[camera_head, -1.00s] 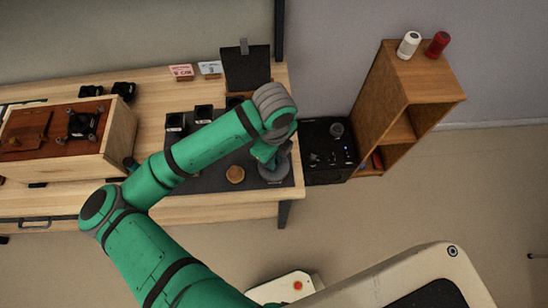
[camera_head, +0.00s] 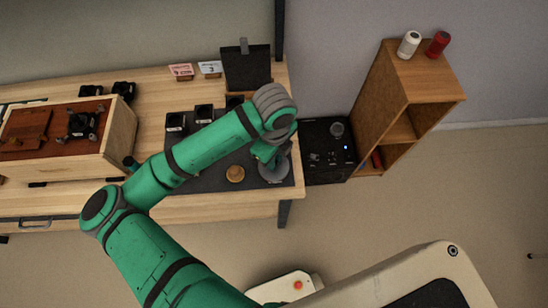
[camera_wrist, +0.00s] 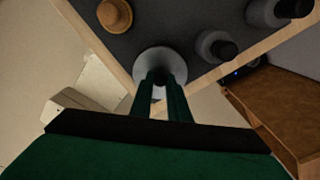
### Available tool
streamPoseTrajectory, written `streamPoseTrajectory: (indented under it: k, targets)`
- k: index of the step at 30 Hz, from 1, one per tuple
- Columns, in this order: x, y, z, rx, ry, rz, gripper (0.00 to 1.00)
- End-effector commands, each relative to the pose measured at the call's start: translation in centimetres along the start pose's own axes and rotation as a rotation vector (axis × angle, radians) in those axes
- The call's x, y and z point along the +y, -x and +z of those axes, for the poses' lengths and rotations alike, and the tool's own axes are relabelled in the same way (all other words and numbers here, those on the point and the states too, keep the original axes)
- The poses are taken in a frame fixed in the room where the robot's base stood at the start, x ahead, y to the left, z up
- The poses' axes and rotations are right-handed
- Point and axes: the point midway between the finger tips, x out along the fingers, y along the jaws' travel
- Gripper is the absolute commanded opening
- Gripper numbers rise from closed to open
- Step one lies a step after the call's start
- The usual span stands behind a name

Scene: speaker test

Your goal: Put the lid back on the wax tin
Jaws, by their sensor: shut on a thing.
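My gripper (camera_wrist: 161,84) is shut on a round grey metal disc (camera_wrist: 160,62), which looks like the tin's lid, in the wrist view. The fingers overlap the disc's near edge. In the head view my gripper (camera_head: 270,158) is partly hidden by my wrist, with the grey disc (camera_head: 273,173) under it near the dark mat's front right corner. A round brown thing with a raised knob (camera_head: 235,173) sits left of it on the mat; it also shows in the wrist view (camera_wrist: 115,15). I cannot tell which thing is the wax tin, or whether the disc touches the mat.
Two grey round things with black tops (camera_wrist: 216,46) (camera_wrist: 290,8) stand on the mat in the wrist view. Black boxes (camera_head: 203,113) and an upright black panel (camera_head: 246,70) stand behind. A wooden crate (camera_head: 118,140) is at left, a wooden shelf (camera_head: 430,84) at right.

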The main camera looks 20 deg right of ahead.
Motion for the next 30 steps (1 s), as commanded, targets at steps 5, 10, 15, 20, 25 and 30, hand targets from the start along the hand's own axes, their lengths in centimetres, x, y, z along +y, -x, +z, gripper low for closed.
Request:
streamPoseTrajectory:
  k: [5,10,15,20,25,30]
  targets:
    - [-0.01,-0.03,0.0,0.0,0.0,0.0,0.0]
    - [-0.01,-0.03,-0.01,0.0,0.0,0.0,0.0]
    - [-0.01,-0.03,-0.01,0.0,0.0,0.0,0.37]
    - [-0.01,-0.03,-0.01,0.0,0.0,0.0,0.37]
    - [-0.01,-0.04,-0.02,0.0,0.0,0.0,0.56]
    - [-0.01,-0.03,-0.02,0.0,0.0,0.0,0.56]
